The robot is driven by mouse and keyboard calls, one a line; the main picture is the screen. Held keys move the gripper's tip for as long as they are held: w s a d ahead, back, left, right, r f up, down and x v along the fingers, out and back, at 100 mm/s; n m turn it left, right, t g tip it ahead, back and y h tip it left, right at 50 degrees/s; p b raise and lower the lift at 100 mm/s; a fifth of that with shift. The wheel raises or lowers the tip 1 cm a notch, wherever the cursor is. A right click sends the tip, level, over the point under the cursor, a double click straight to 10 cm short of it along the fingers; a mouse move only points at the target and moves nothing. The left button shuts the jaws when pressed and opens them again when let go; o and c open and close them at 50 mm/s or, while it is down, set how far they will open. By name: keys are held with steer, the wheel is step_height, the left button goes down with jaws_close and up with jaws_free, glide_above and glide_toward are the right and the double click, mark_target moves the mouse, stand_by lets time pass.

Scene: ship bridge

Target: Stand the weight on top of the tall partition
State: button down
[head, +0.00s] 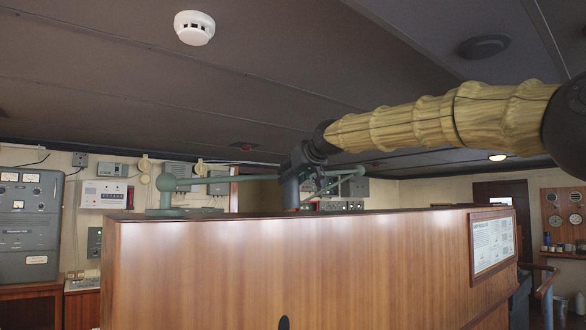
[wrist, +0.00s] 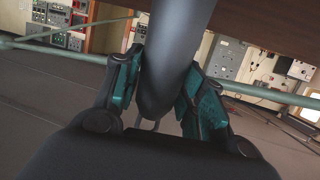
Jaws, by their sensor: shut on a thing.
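The weight (head: 290,192) is a dark grey cylinder, held roughly upright in the head view. In the wrist view the weight (wrist: 168,75) fills the space between the fingers. My gripper (head: 304,183) is shut on it; its teal finger pads show on both sides in the wrist view (wrist: 162,82). The tall partition (head: 290,265) is a brown wooden panel in front of me. The weight's lower end shows just above the partition's top edge. I cannot tell whether it touches. The partition's top surface is barely visible at this height. In the wrist view the brown partition (wrist: 275,22) lies along the top.
Green pipework (head: 172,185) shows at the partition's top left, and more green bars are behind my gripper. A framed notice (head: 492,242) hangs on the partition's right side. Grey equipment (head: 27,225) stands at the left. The ceiling has a smoke detector (head: 194,27).

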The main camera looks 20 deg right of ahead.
steer(key=shift+s+f, duration=0.15)
steer(key=shift+f, duration=0.45)
steer(key=c, duration=0.9)
jaws_free()
steer(key=shift+s+f, duration=0.1)
steer(key=shift+f, duration=0.05)
steer(key=shift+o, duration=0.2)
steer(key=b+v, duration=0.1)
steer(key=v, duration=0.4)
steer(key=shift+s+b, duration=0.3)
steer(key=shift+b, duration=0.05)
steer(key=shift+s+f+b, duration=0.1)
steer(key=shift+s+b, duration=0.5)
steer(key=shift+b, duration=0.05)
steer(key=b, duration=0.4)
glide_toward(294, 179)
steer(key=shift+s+d+r, duration=0.1)
steer(key=shift+s+r, duration=0.15)
steer(key=shift+r, duration=0.05)
